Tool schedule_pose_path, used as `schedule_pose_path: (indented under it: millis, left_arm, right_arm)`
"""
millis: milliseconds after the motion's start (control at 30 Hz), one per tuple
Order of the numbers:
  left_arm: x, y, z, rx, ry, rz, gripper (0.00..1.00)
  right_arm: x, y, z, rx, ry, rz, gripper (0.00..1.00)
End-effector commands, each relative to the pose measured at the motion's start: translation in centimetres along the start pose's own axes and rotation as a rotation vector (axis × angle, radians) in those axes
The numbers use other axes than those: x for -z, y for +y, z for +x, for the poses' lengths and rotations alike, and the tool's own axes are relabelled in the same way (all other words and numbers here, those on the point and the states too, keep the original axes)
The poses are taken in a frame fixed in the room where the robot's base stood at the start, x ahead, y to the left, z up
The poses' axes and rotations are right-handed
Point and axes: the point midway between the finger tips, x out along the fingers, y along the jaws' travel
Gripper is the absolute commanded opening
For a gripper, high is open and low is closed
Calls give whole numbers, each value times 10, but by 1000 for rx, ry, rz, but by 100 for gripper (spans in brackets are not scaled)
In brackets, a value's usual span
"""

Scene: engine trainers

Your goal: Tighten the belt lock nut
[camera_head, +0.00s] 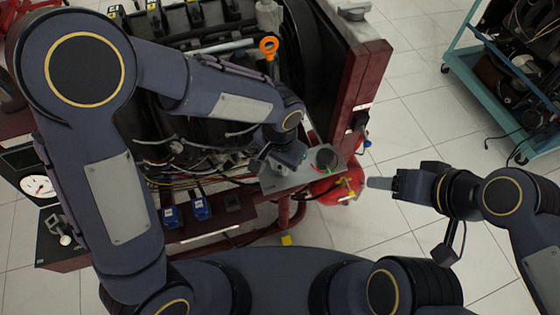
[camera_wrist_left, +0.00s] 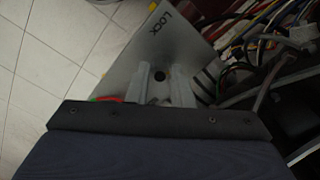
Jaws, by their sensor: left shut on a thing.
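A grey metal plate (camera_head: 268,181) sits at the right front corner of the engine trainer. In the left wrist view the plate (camera_wrist_left: 130,62) carries the word LOCK. My left gripper (camera_head: 278,166) points down at this plate, and its arm covers part of the engine. In the left wrist view the left gripper's fingers (camera_wrist_left: 160,82) stand on either side of a small dark round spot, the belt lock nut (camera_wrist_left: 160,76), and are shut on it. The nut is hidden in the head view. My right gripper (camera_head: 382,183) is over the floor, apart from the trainer; its finger gap does not show.
Blue connectors (camera_head: 201,208) and loose wires are along the trainer's front. A red cylinder (camera_head: 335,190) is below the plate's right side. A teal cart (camera_head: 490,82) stands at the upper right.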

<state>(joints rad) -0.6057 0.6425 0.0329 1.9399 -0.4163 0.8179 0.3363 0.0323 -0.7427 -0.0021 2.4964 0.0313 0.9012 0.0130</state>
Motion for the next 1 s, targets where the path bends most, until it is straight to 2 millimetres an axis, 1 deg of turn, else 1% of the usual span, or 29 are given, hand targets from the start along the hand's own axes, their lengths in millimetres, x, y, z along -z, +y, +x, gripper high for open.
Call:
schedule_pose_path:
  millis: [700, 1000]
  left_arm:
    - [0, 0, -2, 0, 2, 679, 0]
    - [0, 0, -2, 0, 2, 936, 0]
  right_arm:
    - [6, -5, -12, 0, 0, 0, 61]
    - [9, -8, -17, 0, 0, 0, 61]
